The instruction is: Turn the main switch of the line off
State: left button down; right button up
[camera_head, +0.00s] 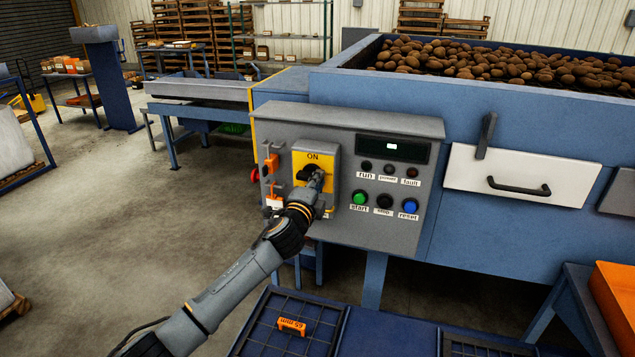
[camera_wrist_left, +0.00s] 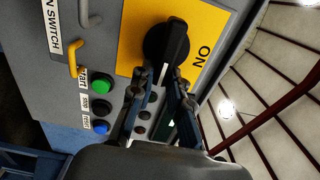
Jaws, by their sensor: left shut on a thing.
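The main switch is a black rotary knob (camera_head: 303,174) on a yellow plate (camera_head: 328,158) marked ON, at the left of the grey control panel (camera_head: 400,228). In the left wrist view the black knob (camera_wrist_left: 166,42) stands beside the word ON, and its grip bar reaches down between my fingers. My left gripper (camera_head: 317,181) is shut on the knob, with one finger on each side of it; its fingertips also show in the left wrist view (camera_wrist_left: 160,78). The gripper hides part of the knob in the head view. My right gripper is not in view.
Start (camera_head: 360,197), stop (camera_head: 384,201) and reset (camera_head: 410,206) buttons sit right of the switch, under a dark display (camera_head: 392,148). An orange padlock-like piece (camera_head: 271,163) hangs left of it. A blue-framed grid (camera_head: 337,330) lies below the arm. Floor at left is free.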

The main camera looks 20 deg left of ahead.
pick_arm(q)
jog(key=shift+f, duration=0.1)
jog(key=c, duration=1.3)
grip_release()
jog(key=shift+s, duration=0.1)
jog(key=s, duration=1.1)
jog(key=shift+s+a, duration=0.15)
jog(key=shift+s, duration=0.25)
